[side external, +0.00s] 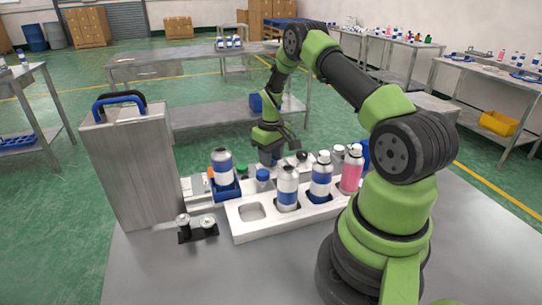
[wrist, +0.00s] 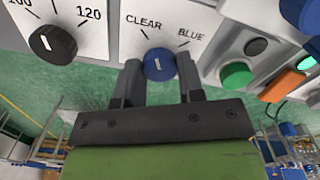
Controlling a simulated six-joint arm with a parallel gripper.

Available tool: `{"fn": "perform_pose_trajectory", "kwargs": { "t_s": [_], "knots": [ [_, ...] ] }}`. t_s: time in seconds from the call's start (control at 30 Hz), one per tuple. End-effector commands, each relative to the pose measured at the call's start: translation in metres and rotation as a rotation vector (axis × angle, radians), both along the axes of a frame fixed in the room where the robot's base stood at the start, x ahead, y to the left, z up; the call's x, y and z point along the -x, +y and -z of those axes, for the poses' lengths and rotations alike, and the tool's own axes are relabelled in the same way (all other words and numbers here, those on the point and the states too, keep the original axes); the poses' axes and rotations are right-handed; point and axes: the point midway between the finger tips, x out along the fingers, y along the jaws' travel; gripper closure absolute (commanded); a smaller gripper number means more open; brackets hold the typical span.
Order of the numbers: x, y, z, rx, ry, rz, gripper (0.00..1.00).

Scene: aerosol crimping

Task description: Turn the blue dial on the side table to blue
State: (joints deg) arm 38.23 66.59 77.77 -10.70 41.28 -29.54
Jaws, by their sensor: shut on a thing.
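The blue dial (wrist: 157,62) sits on a white panel in the wrist view, with the words CLEAR to its upper left and BLUE to its upper right. A short pale mark shows on its face; I cannot tell for sure which label it points to. My gripper (wrist: 158,76) has one finger on each side of the dial and is shut on it. In the side external view my gripper (side external: 274,148) reaches down behind the row of cans, and the dial cannot be made out there.
A black knob (wrist: 53,43) marked 100 and 120 is left of the dial. A green button (wrist: 236,75) and an orange switch (wrist: 282,87) are to its right. A white tray (side external: 252,228) with several cans and a metal box (side external: 130,165) stand nearby.

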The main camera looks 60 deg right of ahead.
Motion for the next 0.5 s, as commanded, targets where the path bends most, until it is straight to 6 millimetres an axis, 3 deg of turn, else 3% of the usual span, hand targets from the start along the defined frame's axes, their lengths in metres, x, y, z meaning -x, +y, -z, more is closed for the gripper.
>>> {"fn": "perform_pose_trajectory", "kwargs": {
  "t_s": [0.5],
  "knots": [
    [0.0014,0.0008,0.0001,-0.004,0.006,0.495,0.88]
  ]
}}
